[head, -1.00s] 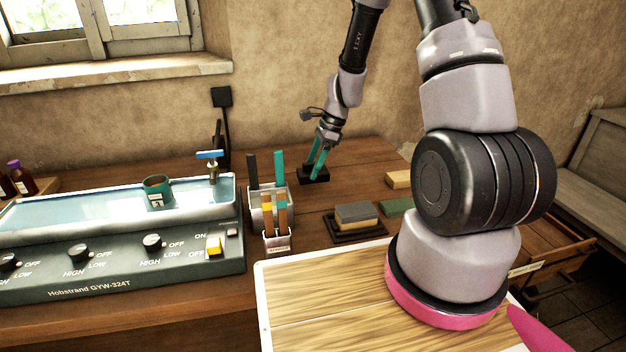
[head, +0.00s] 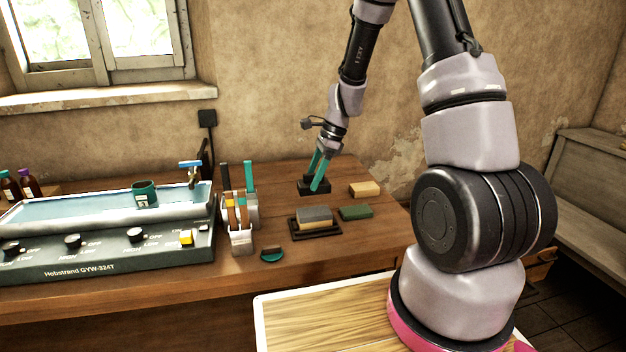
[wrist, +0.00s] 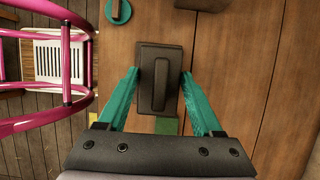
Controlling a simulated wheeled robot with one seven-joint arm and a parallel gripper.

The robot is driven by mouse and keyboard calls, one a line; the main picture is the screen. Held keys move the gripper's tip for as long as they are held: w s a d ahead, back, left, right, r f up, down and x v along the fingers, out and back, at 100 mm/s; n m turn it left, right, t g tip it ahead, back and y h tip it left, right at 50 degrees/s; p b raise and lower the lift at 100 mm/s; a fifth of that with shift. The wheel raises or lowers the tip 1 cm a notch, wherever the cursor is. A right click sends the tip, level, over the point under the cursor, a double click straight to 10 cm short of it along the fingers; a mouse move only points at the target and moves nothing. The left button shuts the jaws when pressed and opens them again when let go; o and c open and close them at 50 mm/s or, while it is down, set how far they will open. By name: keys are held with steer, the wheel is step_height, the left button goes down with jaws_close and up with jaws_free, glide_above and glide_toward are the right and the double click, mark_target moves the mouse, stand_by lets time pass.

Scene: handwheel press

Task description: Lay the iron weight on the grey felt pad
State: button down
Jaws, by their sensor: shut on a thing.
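The iron weight (head: 313,187) is a dark block on the wooden table near the back wall. In the wrist view it shows from above as a dark rectangle (wrist: 158,80) with a long raised handle. My gripper (head: 319,172) has teal fingers and points down at the weight. In the wrist view its fingers (wrist: 160,73) lie on either side of the weight, shut on it. I cannot tell whether the weight touches the table.
A grey-topped, yellowish block (head: 315,215) lies on a dark tray near the weight. A green block (head: 355,212) and a tan block (head: 365,189) lie to its right. A tool holder (head: 241,238) and a water bath (head: 105,240) stand left.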

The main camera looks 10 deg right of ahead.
steer(key=shift+s+d+f, duration=0.1)
steer(key=shift+f, duration=3.15)
steer(key=shift+f, duration=0.1)
jaws_free()
